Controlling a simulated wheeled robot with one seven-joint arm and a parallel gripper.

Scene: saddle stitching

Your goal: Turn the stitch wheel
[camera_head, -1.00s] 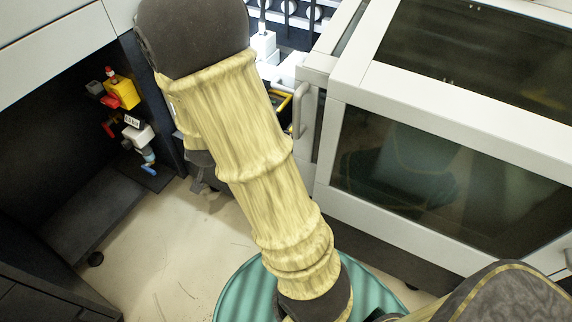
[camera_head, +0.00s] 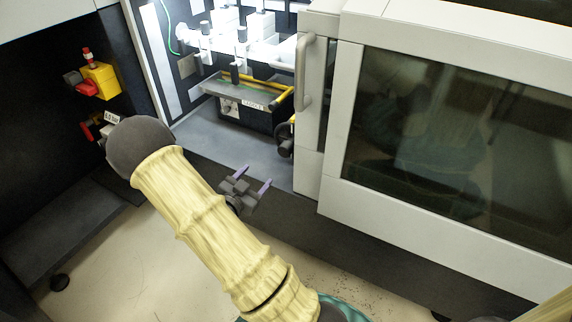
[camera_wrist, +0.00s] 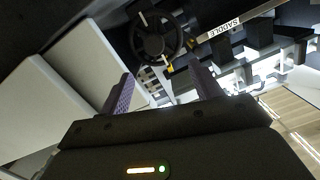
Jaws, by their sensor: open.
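A black spoked wheel (camera_wrist: 155,38) shows in the wrist view, just beyond my fingertips and roughly between them. In the head view a dark round wheel part (camera_head: 286,138) sits at the right end of the saddle unit, partly hidden by the machine's white door frame. My gripper (camera_head: 253,178) is open and empty, with two purple fingers, below and left of the wheel and apart from it. Its fingers also show in the wrist view (camera_wrist: 160,68).
The saddle unit (camera_head: 245,112) carries a SADDLE label and yellow bars. A white door with a handle (camera_head: 304,72) stands right of the opening. A yellow and red switch box (camera_head: 100,80) is on the left wall. Grey floor inside the opening is clear.

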